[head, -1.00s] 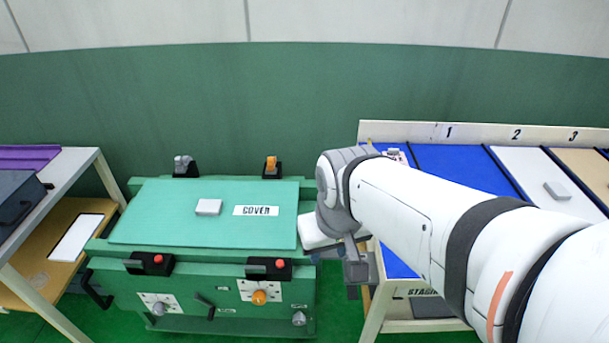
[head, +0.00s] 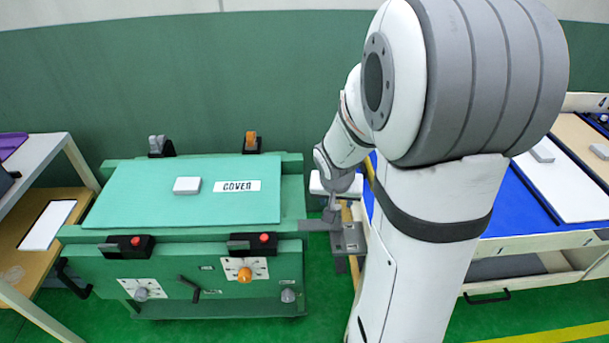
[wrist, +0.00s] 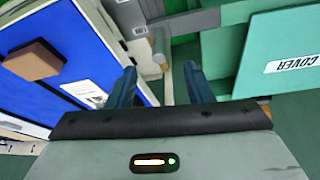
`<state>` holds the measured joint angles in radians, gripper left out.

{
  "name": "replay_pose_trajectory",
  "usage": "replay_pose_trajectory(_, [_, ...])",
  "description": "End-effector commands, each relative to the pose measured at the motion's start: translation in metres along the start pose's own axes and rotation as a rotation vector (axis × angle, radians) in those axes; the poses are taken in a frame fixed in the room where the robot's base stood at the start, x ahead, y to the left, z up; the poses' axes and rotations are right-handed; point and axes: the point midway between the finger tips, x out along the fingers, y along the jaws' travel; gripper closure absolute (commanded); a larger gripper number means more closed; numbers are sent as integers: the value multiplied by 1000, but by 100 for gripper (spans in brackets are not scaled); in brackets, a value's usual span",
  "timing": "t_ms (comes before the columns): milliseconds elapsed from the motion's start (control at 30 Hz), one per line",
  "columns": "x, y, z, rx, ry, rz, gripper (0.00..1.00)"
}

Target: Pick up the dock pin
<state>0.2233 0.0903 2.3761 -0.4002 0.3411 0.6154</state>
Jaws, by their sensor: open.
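My gripper (wrist: 159,72) is open in the wrist view, its two dark blue fingers apart with nothing held. Just beyond the fingertips a small upright-looking cylinder (wrist: 158,46), which looks like the dock pin, shows at a grey bracket (wrist: 204,20) in the gap between the green bench and the blue-topped table. In the head view my gripper (head: 333,212) hangs over the grey bracket plate (head: 350,242) at the bench's right side. My arm and gripper hide the pin there, so I cannot tell its exact seat.
The green bench carries a cover panel (head: 130,205) with a pale block (head: 187,186) on it. Black clips with red buttons (head: 264,238) line its front edge. The staging table (head: 520,215) stands close on the right. A brown block (wrist: 35,60) lies on its blue lane.

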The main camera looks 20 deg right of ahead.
Motion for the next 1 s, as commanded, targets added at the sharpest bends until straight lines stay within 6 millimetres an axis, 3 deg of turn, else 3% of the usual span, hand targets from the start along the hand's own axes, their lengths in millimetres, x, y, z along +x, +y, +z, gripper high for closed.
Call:
replay_pose_trajectory(33, [18,2,-1,21,-1,0,53])
replay_pose_trajectory(100, [32,2,-4,42,6,-6,53])
replay_pose_trajectory(533, [82,2,-7,65,10,-12,53])
replay_pose_trajectory(700, [109,2,-7,65,9,-12,53])
replay_pose_trajectory(1000, [121,1,-9,64,12,-14,53])
